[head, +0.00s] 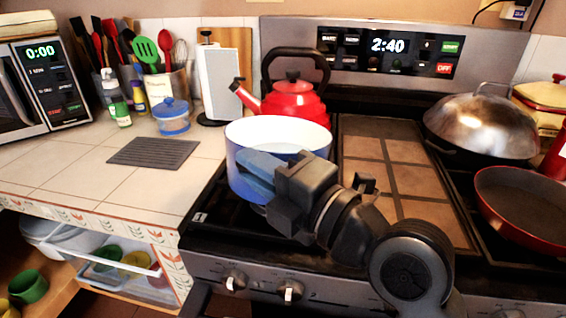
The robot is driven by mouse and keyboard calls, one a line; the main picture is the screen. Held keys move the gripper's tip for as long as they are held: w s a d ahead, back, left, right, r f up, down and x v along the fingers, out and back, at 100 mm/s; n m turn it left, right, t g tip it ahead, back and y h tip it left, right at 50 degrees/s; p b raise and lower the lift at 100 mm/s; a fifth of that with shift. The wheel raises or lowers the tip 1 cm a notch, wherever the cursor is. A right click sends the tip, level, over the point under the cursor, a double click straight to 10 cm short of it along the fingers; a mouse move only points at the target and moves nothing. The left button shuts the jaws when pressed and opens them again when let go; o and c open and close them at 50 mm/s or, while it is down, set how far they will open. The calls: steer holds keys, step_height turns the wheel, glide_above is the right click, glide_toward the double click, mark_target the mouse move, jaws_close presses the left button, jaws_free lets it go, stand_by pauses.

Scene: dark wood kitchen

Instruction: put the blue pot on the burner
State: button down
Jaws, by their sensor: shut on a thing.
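The blue pot (238,135), with a white inside, is at the left front of the stove (216,206). It looks upright over the dark left front burner grate. My arm and gripper cover its front right side, so I cannot tell whether its base touches the grate. My gripper (262,174) is at the pot's front side and shut on it. The exact grip point is hidden behind the gripper's body.
A red kettle (292,98) stands right behind the pot. A tiled griddle (385,165) fills the stove's middle. A red pan (525,205) and a domed lidded wok (482,125) are on the right. A grey mat (153,152) lies on the left counter.

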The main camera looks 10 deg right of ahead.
steer(key=shift+w+a+f, duration=0.2)
steer(key=shift+w+f, duration=0.1)
steer(key=shift+f, duration=0.55)
steer(key=shift+w+a+f, duration=0.25)
steer(key=shift+w+f, duration=0.05)
steer(key=shift+f, duration=0.6)
steer(key=shift+w+a+f, duration=0.2)
steer(key=shift+w+f, duration=0.1)
steer(key=shift+f, duration=0.55)
steer(key=c, duration=1.4)
jaws_free()
steer(key=shift+f, duration=0.2)
steer(key=o, duration=0.3)
steer(key=shift+r, duration=0.1)
steer(key=shift+b+v, duration=1.75)
steer(key=shift+v, duration=4.25)
